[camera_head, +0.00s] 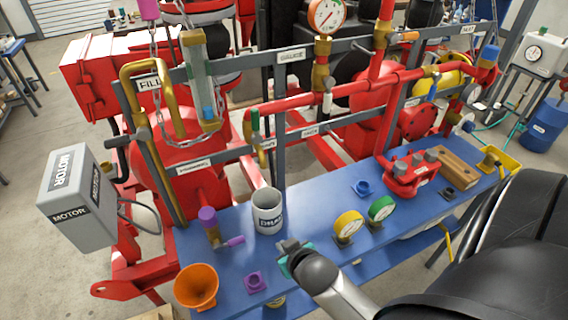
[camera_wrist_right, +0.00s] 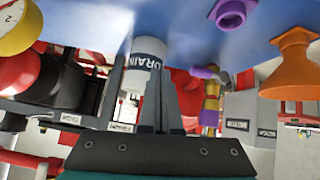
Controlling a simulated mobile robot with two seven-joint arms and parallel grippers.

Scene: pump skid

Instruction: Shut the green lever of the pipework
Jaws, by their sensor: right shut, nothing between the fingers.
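The green lever (camera_head: 255,121) stands roughly upright on a brass valve at the left end of the red pipe run, in the middle of the head view. It is small there, and I cannot tell its exact angle to the pipe. I cannot make it out in the right wrist view. My right gripper (camera_head: 284,247) is over the blue bench, in front of the grey DRAIN cup (camera_head: 268,214) and well apart from the lever. In the right wrist view its dark fingers (camera_wrist_right: 158,82) are together and empty, overlapping the cup. My left gripper is not in view.
The blue bench (camera_head: 315,222) carries an orange funnel (camera_head: 196,287), a purple-capped valve (camera_head: 210,223), yellow and green gauges (camera_head: 348,227) and a red manifold (camera_head: 408,178). Grey frame rails with labels surround the pipework. White (camera_head: 327,104) and blue (camera_head: 433,88) levers sit farther right.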

